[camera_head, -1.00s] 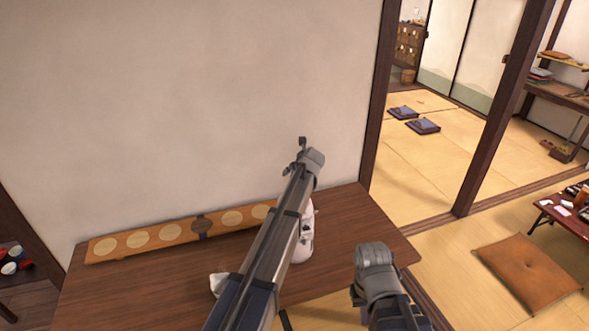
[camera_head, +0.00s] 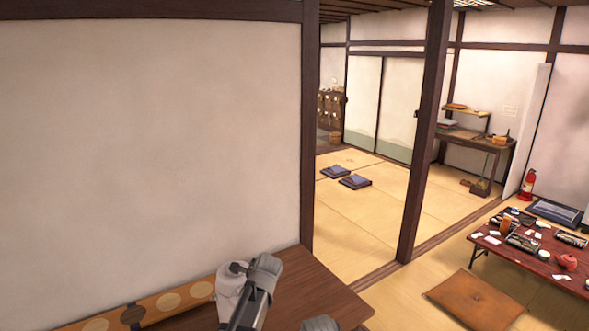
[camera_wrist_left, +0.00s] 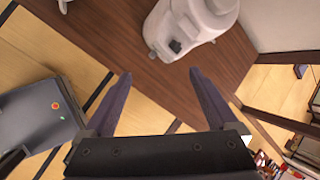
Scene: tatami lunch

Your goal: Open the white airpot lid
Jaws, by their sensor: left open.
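The white airpot (camera_head: 229,284) stands on the dark wooden table, at the bottom of the head view. My left arm partly covers its right side there. In the left wrist view the airpot (camera_wrist_left: 192,22) shows at the top, cut off by the frame edge, with a small dark part on its side. My left gripper (camera_wrist_left: 162,88) is open and empty, its two dark fingers well apart. The airpot is beyond the fingertips, apart from them. Whether its lid is up or down I cannot tell. My right gripper is not in view; only a grey piece of my right arm shows.
The wooden table (camera_head: 302,287) has bare room right of the airpot. A patterned board (camera_head: 160,307) lies along the wall behind. A dark pillar (camera_head: 424,140), an orange cushion (camera_head: 474,300) and a low red table (camera_head: 535,262) with several items are to the right.

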